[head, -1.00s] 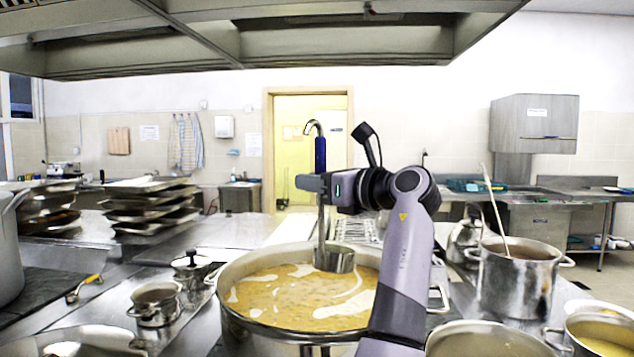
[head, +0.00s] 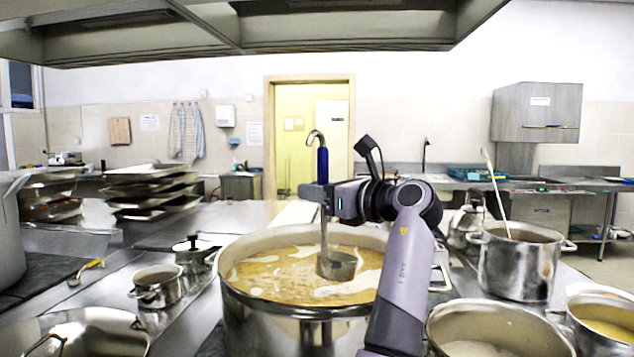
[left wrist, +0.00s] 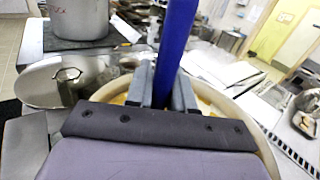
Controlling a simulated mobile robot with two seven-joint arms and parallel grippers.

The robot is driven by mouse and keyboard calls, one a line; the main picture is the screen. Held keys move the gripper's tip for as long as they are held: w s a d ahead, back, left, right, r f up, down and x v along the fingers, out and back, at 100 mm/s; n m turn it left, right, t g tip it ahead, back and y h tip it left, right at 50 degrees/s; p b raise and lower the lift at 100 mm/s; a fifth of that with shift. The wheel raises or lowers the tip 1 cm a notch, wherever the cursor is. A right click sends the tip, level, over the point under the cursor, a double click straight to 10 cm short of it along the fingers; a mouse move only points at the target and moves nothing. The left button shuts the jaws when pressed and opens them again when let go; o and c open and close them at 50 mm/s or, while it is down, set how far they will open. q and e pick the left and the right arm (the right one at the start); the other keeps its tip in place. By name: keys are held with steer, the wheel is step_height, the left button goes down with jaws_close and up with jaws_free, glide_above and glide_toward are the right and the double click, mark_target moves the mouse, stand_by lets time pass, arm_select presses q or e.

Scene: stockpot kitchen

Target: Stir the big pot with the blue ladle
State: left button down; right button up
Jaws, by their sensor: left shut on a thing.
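The big pot (head: 290,325) is a wide steel pot of orange-yellow soup (head: 285,272) with pale cream streaks, at the lower middle of the head view. The blue ladle (head: 323,163) stands nearly upright, its hooked end up. Its steel bowl (head: 337,265) is inside the pot's rim at the soup surface; how deep it dips is unclear. My left gripper (head: 320,190) is shut on the ladle's handle, above the pot. In the left wrist view the blue handle (left wrist: 176,40) rises between the fingers (left wrist: 172,90). My right gripper is not in view.
A steel pot with a pale spoon (head: 518,265) stands at the right, and open pots (head: 490,325) are at the lower right. A small lidless pot (head: 157,285) and a lidded pot (head: 193,250) are left of the big pot. Stacked trays (head: 150,190) stand farther back. A hood (head: 260,40) hangs above.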

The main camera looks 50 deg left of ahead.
mark_target(326, 237)
arm_select(q)
steer(key=shift+f+b, duration=0.7)
steer(key=shift+f, duration=3.5)
